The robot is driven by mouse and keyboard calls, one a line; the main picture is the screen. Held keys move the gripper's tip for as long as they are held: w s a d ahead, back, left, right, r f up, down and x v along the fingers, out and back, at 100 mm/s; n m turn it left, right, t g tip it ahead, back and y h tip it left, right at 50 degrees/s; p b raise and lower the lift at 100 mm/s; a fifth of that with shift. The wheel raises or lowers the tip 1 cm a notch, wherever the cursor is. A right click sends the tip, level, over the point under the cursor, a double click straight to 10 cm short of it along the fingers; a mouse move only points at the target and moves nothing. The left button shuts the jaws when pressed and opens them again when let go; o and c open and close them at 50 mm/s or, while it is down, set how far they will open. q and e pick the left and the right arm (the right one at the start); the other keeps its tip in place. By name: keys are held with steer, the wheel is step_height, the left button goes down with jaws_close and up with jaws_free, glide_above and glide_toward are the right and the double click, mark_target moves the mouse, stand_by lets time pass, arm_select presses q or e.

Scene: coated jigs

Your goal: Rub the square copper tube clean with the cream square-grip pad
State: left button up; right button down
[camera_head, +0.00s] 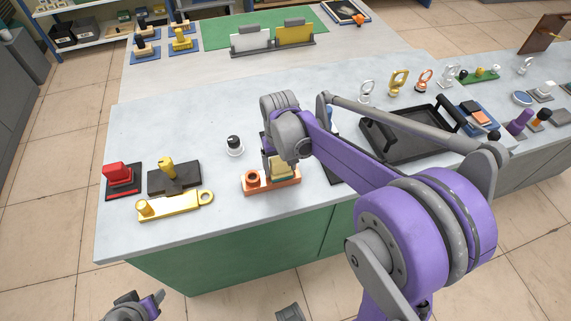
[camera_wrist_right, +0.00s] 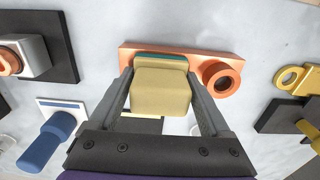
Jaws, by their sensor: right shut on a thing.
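The copper piece (camera_head: 288,184) lies near the counter's front edge, a flat bar with a short, round-looking upright tube at its left end. In the right wrist view the copper piece (camera_wrist_right: 222,77) has that tube at the right. The cream pad (camera_head: 280,166) has a blocky square grip and a teal layer beneath. My right gripper (camera_head: 278,158) is shut on the grip of the cream pad (camera_wrist_right: 162,92), with a finger on each side. The pad is over the bar, beside the tube; whether they touch is unclear. My left gripper (camera_head: 140,304) hangs low at bottom left, away from the counter, its jaws unclear.
To the left are a red block (camera_head: 117,172), a black block with a yellow knob (camera_head: 174,177) and a gold bar (camera_head: 176,206). A black tray (camera_head: 405,140) is right.

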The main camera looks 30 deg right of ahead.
stand_by(0.4)
steer(key=shift+s+d+r, duration=0.1)
steer(key=shift+s+d, duration=0.1)
steer(key=shift+d, duration=0.9)
steer(key=shift+w+a, duration=0.25)
steer(key=shift+a, duration=0.95)
steer(key=shift+d, duration=0.15)
steer(key=shift+s+d, duration=0.25)
steer(key=shift+d, duration=0.5)
